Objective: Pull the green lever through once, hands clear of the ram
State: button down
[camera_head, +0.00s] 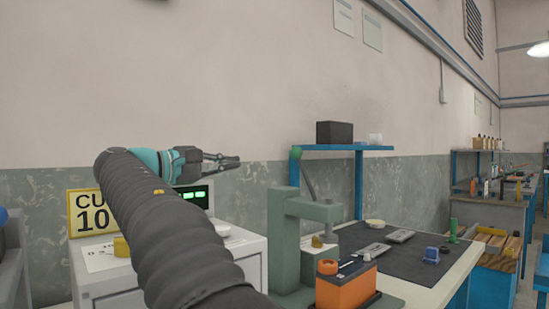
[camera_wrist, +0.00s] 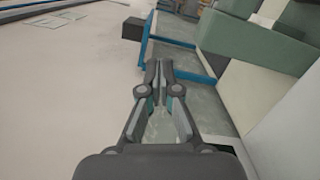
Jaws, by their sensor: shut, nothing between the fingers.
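A green bench press (camera_head: 283,240) stands on the near end of the workbench. Its lever (camera_head: 308,178) is a dark rod leaning up and left to a green ball knob (camera_head: 296,153). My gripper (camera_head: 238,162) is left of the knob in the picture, near its height, pointing right; it is apart from the knob. The fingers are shut and empty, as the wrist view also shows (camera_wrist: 158,70). The press body fills the upper right of the wrist view (camera_wrist: 252,42). I cannot make out the lever there. The ram is not clearly seen.
An orange and black battery (camera_head: 345,287) sits at the press's foot. A dark mat (camera_head: 385,259) holds small parts. A blue shelf (camera_head: 342,148) with a black box (camera_head: 334,132) stands behind. A white cabinet (camera_head: 250,254) and yellow sign (camera_head: 90,212) are left.

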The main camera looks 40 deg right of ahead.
jog(key=s+d, duration=0.1)
jog(key=d, duration=0.2)
jog(key=s+d, duration=0.1)
jog(key=d, duration=0.3)
jog(key=s+d+r, duration=0.1)
jog(key=d, duration=0.2)
jog(key=shift+s+d, duration=0.2)
jog(key=shift+d, duration=0.2)
jog(key=shift+s+r, duration=0.15)
jog(key=shift+s, duration=0.1)
jog(key=shift+s+r, duration=0.1)
jog(key=shift+s+d+r+m+b, duration=0.1)
jog(key=shift+s+r+m+b, duration=0.2)
jog(key=shift+s+r+m, duration=0.4)
jog(key=s+r+m+y+b, duration=0.1)
jog(key=s+m+b, duration=0.6)
jog(key=s+m, duration=0.3)
jog(key=shift+s+d+m+t, duration=0.4)
jog(key=shift+s+d, duration=0.05)
jog(key=shift+s, duration=0.25)
